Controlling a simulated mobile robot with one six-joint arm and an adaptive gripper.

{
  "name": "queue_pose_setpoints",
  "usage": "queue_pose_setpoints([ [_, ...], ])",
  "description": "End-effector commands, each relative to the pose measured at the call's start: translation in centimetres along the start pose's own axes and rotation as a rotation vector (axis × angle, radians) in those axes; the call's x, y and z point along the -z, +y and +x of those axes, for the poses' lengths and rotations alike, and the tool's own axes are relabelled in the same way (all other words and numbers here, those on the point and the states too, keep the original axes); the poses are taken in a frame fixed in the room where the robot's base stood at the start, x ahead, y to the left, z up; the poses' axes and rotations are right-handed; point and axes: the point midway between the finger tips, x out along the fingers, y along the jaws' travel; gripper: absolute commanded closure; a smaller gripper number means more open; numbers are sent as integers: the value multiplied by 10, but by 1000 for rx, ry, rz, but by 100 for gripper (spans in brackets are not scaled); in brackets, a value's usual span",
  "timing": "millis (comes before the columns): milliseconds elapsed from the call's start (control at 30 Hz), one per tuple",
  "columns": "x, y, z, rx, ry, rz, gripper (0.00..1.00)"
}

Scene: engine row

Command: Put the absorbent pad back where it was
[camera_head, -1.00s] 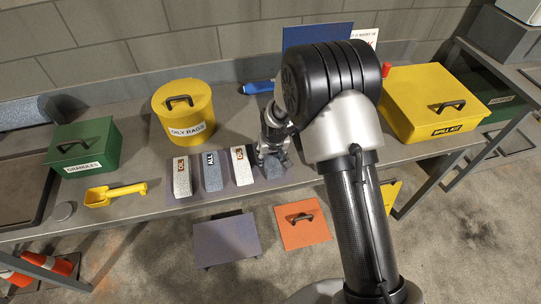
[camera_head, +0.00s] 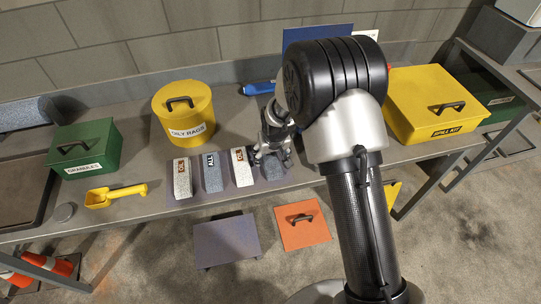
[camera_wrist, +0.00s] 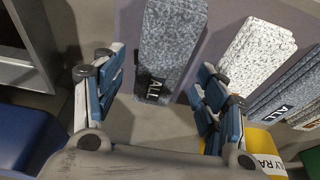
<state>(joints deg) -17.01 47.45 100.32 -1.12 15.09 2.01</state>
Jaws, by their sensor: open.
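Several absorbent pads lie in a row on a purple-grey mat (camera_wrist: 215,30). In the head view, a white pad (camera_head: 182,183) with an orange-brown label is at the left, followed by a grey pad (camera_head: 213,178) marked ALL, a white pad (camera_head: 242,172) and a grey pad (camera_head: 272,170) at the right end. My gripper (camera_head: 271,158) is at that right-end pad, partly covering it. In the wrist view, my gripper (camera_wrist: 157,68) is open, its fingers on either side of a grey pad (camera_wrist: 168,45) marked ALL. Contact cannot be told.
A yellow oily-rags bin (camera_head: 183,113) stands behind the pads. A green granules box (camera_head: 85,146) and a yellow scoop (camera_head: 115,195) are left. A yellow spill-kit box (camera_head: 435,103) is right. A blue tool (camera_head: 258,88) lies behind my gripper.

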Motion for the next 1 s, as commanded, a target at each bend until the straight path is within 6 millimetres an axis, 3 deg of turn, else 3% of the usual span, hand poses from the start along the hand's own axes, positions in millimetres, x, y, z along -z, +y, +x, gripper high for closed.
queue_pose_setpoints([
  [200, 2, 0, -54, 0, 4, 0, 34],
  [400, 1, 0, -88, 0, 2, 0, 34],
  [833, 1, 2, -112, -1, 4, 4, 34],
  [933, 0, 11, -141, -6, 16, 19, 34],
  [1000, -5, 21, -174, -12, 26, 37, 34],
])
